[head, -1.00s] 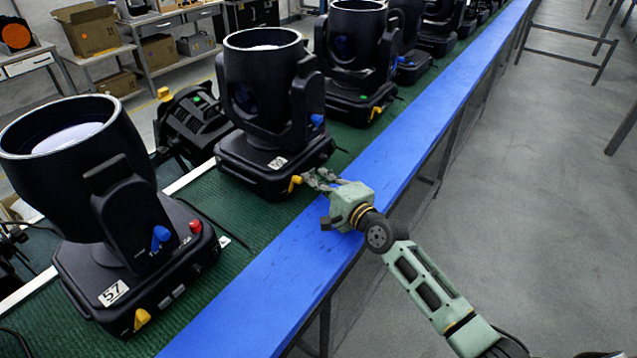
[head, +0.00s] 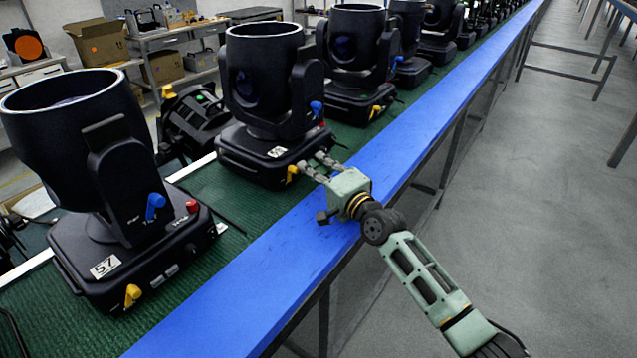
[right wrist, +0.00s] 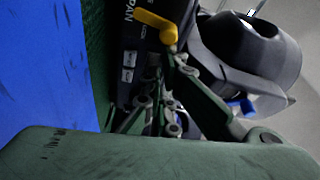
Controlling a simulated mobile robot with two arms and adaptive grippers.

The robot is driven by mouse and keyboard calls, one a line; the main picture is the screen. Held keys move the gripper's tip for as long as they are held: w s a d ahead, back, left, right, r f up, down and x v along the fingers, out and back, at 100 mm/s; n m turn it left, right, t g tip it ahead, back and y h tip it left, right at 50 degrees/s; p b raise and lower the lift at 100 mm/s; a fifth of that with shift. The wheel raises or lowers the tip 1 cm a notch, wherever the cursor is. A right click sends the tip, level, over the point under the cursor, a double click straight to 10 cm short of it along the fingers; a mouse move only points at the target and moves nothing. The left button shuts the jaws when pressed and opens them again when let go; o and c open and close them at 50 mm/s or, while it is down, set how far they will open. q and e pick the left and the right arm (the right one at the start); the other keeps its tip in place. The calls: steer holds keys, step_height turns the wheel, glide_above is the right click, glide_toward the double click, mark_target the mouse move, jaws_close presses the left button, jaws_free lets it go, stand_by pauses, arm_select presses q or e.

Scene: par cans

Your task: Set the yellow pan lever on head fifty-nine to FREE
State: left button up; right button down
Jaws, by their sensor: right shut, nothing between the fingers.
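Head fifty-nine (head: 262,165) is the second black moving head on the bench; its white number tag (head: 277,152) is small and blurred. Its yellow pan lever (head: 292,173) is at the base's front right corner. In the right wrist view the yellow lever (right wrist: 157,25) lies beside white "PAN" lettering, part of the label cut off or too small to read. My right gripper (head: 312,161) is shut and empty, its fingertips close to the right of the lever; whether they touch it I cannot tell. My left gripper is not in view.
Head 57 (head: 110,195) stands at the near left, with its own yellow lever (head: 132,295). More heads stand in a row behind. A blue strip (head: 262,278) edges the green bench surface (head: 215,195). The aisle floor (head: 520,220) at right is clear.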

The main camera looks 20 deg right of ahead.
steer(key=shift+s+a+r+n+y+b, duration=0.15)
steer(key=shift+n+b, duration=0.15)
steer(key=shift+n, duration=0.25)
steer(key=shift+s+a+r+n+y+b, duration=0.15)
steer(key=shift+n+b, duration=0.1)
steer(key=shift+n, duration=0.3)
steer(key=shift+a+r, duration=0.15)
steer(key=shift+a, duration=0.1)
steer(key=shift+s+a+r+n+t, duration=0.1)
steer(key=shift+a+r+n+t, duration=0.1)
steer(key=shift+n+t, duration=0.25)
steer(key=shift+s+a+r+n, duration=0.15)
steer(key=shift+r+n, duration=0.05)
steer(key=shift+n, duration=0.15)
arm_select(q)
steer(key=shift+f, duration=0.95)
arm_select(e)
steer(key=shift+s+a+r, duration=0.2)
steer(key=shift+s, duration=0.05)
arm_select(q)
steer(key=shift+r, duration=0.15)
arm_select(e)
steer(key=shift+s+a, duration=0.1)
steer(key=shift+a, duration=0.1)
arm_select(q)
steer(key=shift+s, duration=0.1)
